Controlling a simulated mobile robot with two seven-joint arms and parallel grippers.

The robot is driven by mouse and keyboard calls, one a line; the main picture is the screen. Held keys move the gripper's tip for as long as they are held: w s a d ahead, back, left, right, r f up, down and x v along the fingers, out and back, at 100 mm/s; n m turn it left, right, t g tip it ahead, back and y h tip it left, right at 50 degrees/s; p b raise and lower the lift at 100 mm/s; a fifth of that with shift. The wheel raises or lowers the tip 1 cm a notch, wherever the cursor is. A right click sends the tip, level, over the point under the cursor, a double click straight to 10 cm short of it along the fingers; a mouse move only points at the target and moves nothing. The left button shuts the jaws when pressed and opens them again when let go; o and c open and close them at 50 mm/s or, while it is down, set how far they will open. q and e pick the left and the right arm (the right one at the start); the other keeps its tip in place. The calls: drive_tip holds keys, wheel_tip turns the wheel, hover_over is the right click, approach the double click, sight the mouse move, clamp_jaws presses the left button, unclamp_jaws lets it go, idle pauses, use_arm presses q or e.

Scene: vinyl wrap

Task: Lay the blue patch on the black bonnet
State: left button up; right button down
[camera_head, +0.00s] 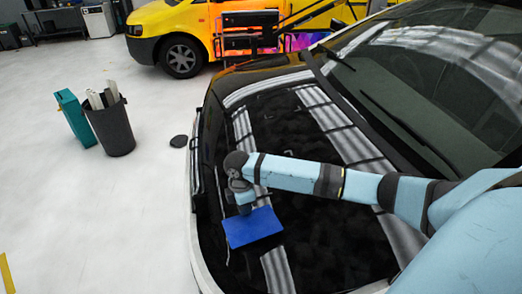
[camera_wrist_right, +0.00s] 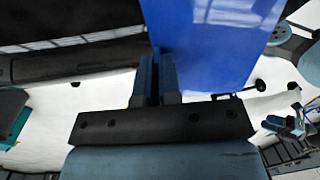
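The blue patch (camera_head: 256,229) is a flat rectangle at the front part of the black bonnet (camera_head: 325,225). My right gripper (camera_head: 245,207) is at the patch's upper left edge, above the bonnet. In the right wrist view, the gripper's fingers (camera_wrist_right: 160,75) are close together at the edge of the patch (camera_wrist_right: 210,40) and look shut on it. The patch extends away from the fingertips, with the dark bonnet (camera_wrist_right: 70,45) to its left. I cannot tell whether the patch touches the bonnet.
The windscreen (camera_head: 430,80) rises behind the bonnet. A dark bin (camera_head: 112,130) with rolls and a teal box (camera_head: 76,117) stand on the pale floor to the left. A yellow van (camera_head: 170,30) and a dark cart (camera_head: 248,35) are at the back. Floor left of the car is mostly clear.

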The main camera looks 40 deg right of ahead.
drive_tip(key=w+d+r+n+h+p, duration=0.1)
drive_tip(key=w+d+r+n, duration=0.35)
drive_tip(key=d+n, duration=0.25)
drive_tip(key=w+d+r+n+h, duration=0.1)
drive_tip(key=w+d+r+n, duration=0.2)
drive_tip(key=w+d+n, duration=0.4)
drive_tip(key=shift+n+t, duration=0.4)
drive_tip(key=shift+n, duration=0.1)
drive_tip(key=f+b, duration=0.2)
drive_tip(key=s+f+b, duration=0.1)
drive_tip(key=f+b, duration=0.1)
drive_tip(key=b, duration=0.1)
drive_tip(key=s+d+f+b, duration=0.1)
drive_tip(key=f+b, duration=0.1)
drive_tip(key=shift+f, duration=0.25)
drive_tip(key=shift+d+f+b, duration=0.1)
drive_tip(key=shift+f+b, duration=0.2)
drive_tip(key=shift+b, duration=0.25)
